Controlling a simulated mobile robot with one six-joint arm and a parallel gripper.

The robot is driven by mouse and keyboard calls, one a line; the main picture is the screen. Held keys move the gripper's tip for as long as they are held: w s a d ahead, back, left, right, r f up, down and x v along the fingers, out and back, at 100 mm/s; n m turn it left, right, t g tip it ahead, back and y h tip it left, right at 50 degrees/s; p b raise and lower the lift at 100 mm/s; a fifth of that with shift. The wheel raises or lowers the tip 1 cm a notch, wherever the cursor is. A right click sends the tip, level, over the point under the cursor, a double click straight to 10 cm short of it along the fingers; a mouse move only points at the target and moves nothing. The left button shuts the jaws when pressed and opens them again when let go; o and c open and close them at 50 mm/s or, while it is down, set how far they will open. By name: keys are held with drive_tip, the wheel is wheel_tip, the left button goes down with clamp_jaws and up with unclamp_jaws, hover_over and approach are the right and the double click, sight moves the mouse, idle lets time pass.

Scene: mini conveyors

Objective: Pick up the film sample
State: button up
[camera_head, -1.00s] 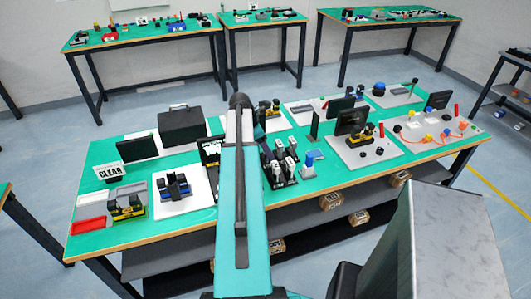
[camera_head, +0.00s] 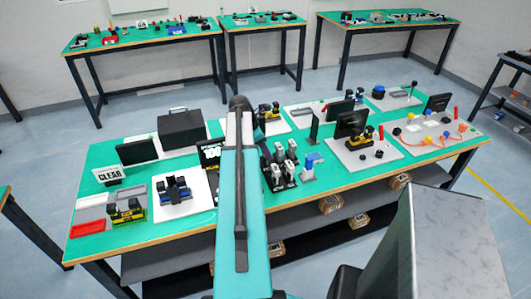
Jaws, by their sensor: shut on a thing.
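I cannot make out the film sample in the head view. My gripper cannot be made out either; my own teal arm stands upright in the middle of the picture and covers part of the table behind it. What the gripper holds does not show. The green-topped work table (camera_head: 135,235) spreads on both sides of my arm. Just right of the arm stand several black and white upright parts (camera_head: 279,165), with a small blue and pale grey item (camera_head: 312,166) beside them.
A dark screen (camera_head: 350,123) stands right of centre. Boxes (camera_head: 331,204) sit on the shelf below. Other tables stand behind.

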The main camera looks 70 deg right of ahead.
wheel_tip(320, 180, up, 9)
drive_tip(key=shift+b, duration=1.1)
drive_tip(key=shift+r, duration=0.45)
